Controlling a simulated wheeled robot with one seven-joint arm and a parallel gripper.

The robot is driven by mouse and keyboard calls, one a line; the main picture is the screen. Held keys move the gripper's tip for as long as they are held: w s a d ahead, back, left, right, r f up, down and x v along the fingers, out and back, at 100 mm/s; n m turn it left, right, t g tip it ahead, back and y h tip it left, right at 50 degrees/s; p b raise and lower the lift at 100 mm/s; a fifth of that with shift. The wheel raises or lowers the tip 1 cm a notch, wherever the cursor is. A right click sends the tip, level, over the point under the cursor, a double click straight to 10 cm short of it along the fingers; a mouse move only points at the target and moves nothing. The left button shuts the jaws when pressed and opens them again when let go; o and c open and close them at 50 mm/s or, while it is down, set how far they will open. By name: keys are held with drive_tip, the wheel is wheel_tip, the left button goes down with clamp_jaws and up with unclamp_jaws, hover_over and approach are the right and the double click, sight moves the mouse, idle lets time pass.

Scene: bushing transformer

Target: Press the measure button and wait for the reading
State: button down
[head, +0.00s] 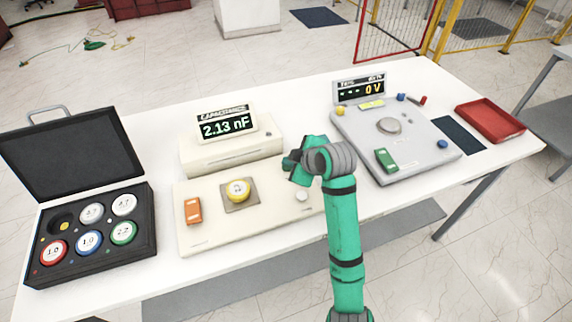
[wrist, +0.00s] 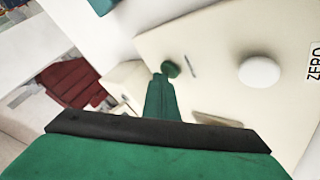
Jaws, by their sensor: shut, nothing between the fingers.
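The capacitance meter (head: 228,150) stands on the table, its display (head: 227,125) lit with 2.13 nF. In front of it lies a cream panel (head: 215,228). A yellow puck (head: 238,188) sits on the panel's square pad. A small green round button (wrist: 171,69) shows on the panel in the wrist view; I cannot read any label for it. In the head view my arm hides that spot. My gripper (head: 290,164) is shut and empty over the panel's back right. Its tip (wrist: 161,80) is close to the green button; I cannot tell if they touch.
A white round button (wrist: 260,71) marked ZERO is on the panel. An orange block (head: 193,211) lies on its left. The black puck case (head: 95,271) is at far left. At right are a grey tester (head: 414,164) showing 0 V and a red tray (head: 491,122).

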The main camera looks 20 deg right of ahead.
sight(290, 168)
drive_tip(key=shift+s+d+r, duration=0.1)
drive_tip(key=shift+d+r, duration=0.05)
drive_tip(key=shift+r, duration=0.25)
drive_tip(key=shift+s+d+r, duration=0.1)
drive_tip(key=shift+r, duration=0.4)
drive_tip(key=shift+a, duration=0.1)
drive_tip(key=shift+w+r, duration=0.15)
drive_tip(key=shift+r, duration=2.35)
